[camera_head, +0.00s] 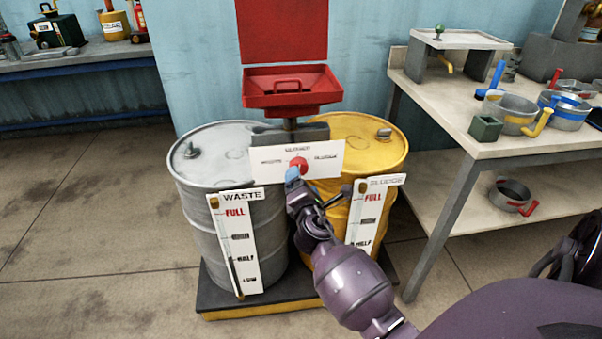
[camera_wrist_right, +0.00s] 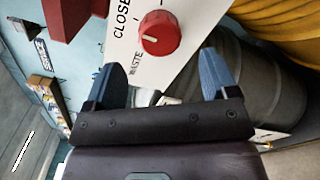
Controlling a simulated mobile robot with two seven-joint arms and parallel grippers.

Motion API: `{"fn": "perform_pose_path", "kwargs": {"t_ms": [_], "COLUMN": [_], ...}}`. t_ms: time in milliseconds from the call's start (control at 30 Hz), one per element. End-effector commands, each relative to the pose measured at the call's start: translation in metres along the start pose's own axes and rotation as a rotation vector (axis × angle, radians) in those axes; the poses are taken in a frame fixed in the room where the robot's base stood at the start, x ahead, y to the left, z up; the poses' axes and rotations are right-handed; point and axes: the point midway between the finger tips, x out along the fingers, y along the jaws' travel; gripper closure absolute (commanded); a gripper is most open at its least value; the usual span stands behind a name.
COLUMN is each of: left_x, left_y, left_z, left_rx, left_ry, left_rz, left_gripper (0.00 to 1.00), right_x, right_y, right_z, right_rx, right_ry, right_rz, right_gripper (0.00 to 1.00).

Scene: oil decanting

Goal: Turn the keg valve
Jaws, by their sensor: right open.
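The keg valve is a round red knob (camera_head: 298,163) on a white panel (camera_head: 263,158) between the two drums. In the right wrist view the knob (camera_wrist_right: 159,33) has a short white line pointing left, towards the side where CLOSED is printed; WASTE is printed below it. My right gripper (camera_head: 293,180) is just in front of the knob and partly covers it in the head view. In the wrist view its blue fingers (camera_wrist_right: 162,66) are apart and empty, with the knob beyond the gap between the tips. No contact shows. My left gripper is not in view.
A grey waste drum (camera_head: 195,190) and a yellow sludge drum (camera_head: 365,145) stand on a pallet (camera_head: 265,308), each with a level gauge. A red funnel box (camera_head: 290,98) sits above the panel. A workbench (camera_head: 430,95) with pots is at right.

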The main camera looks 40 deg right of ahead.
Motion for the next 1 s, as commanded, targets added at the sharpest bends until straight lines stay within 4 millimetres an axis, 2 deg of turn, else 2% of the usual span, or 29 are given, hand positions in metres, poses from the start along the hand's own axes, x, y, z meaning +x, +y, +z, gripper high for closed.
{"fn": "perform_pose_path", "kwargs": {"t_ms": [100,333,1000], "left_x": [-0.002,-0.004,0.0], "left_y": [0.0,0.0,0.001], "left_z": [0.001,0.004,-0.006], "left_rx": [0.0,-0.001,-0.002], "left_ry": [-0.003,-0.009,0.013], "left_rz": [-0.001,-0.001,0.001], "left_gripper": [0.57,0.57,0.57], "right_x": [-0.021,-0.044,-0.047], "right_y": [0.001,0.0,0.0], "right_z": [0.001,0.0,0.0], "right_rx": [0.002,0.002,0.002], "right_ry": [0.0,0.0,0.0], "right_rz": [-0.001,0.0,-0.001], "right_gripper": [0.2,0.2,0.2]}}
